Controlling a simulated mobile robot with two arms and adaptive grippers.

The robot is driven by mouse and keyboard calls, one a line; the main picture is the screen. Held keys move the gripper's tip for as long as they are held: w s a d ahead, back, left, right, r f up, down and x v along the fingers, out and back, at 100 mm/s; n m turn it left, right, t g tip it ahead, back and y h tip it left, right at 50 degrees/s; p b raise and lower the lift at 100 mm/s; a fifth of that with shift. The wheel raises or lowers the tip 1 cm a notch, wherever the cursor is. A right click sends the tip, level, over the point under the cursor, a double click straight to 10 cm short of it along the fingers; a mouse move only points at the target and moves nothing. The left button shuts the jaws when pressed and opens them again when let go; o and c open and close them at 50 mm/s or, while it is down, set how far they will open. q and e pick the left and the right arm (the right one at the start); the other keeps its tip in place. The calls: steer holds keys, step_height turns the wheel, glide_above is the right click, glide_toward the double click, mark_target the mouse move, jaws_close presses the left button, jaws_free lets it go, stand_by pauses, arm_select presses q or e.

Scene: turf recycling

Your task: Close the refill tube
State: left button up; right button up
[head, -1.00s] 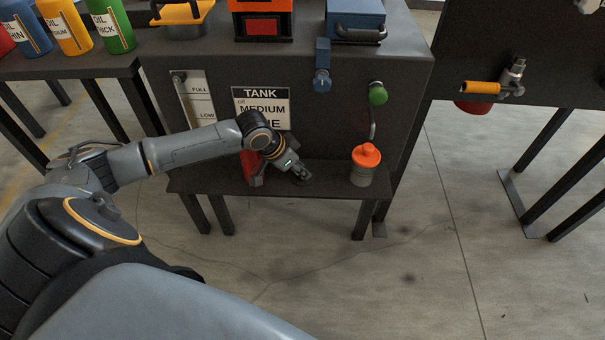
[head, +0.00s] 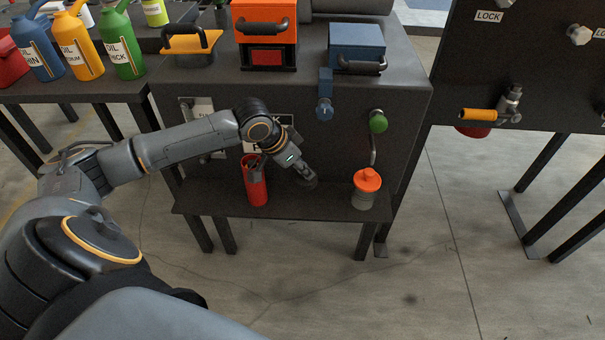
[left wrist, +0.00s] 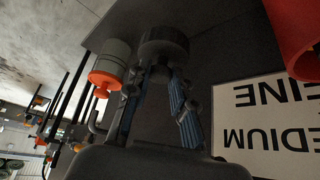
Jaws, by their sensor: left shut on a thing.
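The red tube (head: 256,188), which I take for the refill tube, stands upright on the shelf in front of the tank. My right gripper is not in view.
A grey container with an orange lid (head: 367,182) stands on the shelf (head: 325,203) at right. Above it are a green knob (head: 378,123) and a bent pipe (head: 373,150). The tank's label is mostly behind the arm. The shelf between tube and container is clear.

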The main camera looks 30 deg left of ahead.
arm_select(q)
steer(key=shift+r, duration=0.2)
steer(key=s+d+r+n+y, duration=0.2)
steer(key=s+d+r+n, duration=0.3)
steer(key=d+r, duration=0.5)
steer(key=shift+s+d+t+y, duration=0.3)
steer(key=shift+s+d, duration=0.5)
steer(key=shift+d, duration=1)
